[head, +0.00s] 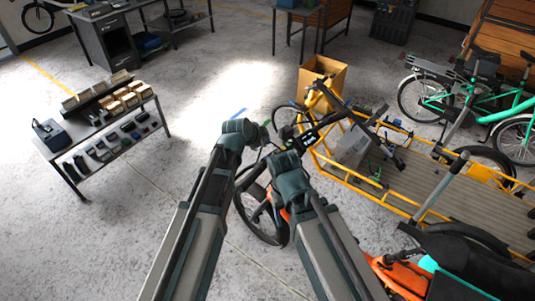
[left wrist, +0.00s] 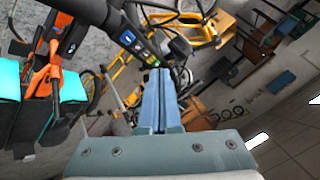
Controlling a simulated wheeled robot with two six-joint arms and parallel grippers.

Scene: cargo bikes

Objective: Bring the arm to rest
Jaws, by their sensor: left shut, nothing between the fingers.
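My left arm comes in from the left in the head view, and its gripper (head: 264,131) is over the front of a cargo bike. In the left wrist view the two blue-grey fingers of my left gripper (left wrist: 158,75) lie together with nothing between them. My right arm (head: 318,225) stretches forward beside it. Its wrist shows near the bike's handlebar, but its fingertips cannot be made out. A dark handlebar with a small display (head: 309,137) is close to both wrists; I cannot tell whether anything touches it.
A yellow cargo bike with a wooden deck (head: 440,192) fills the right, with an orange and black bike part (head: 402,276) at lower right. A low table (head: 150,128) with small boxes and tools stands left. A cardboard box (head: 322,75) is behind. Grey floor at left is clear.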

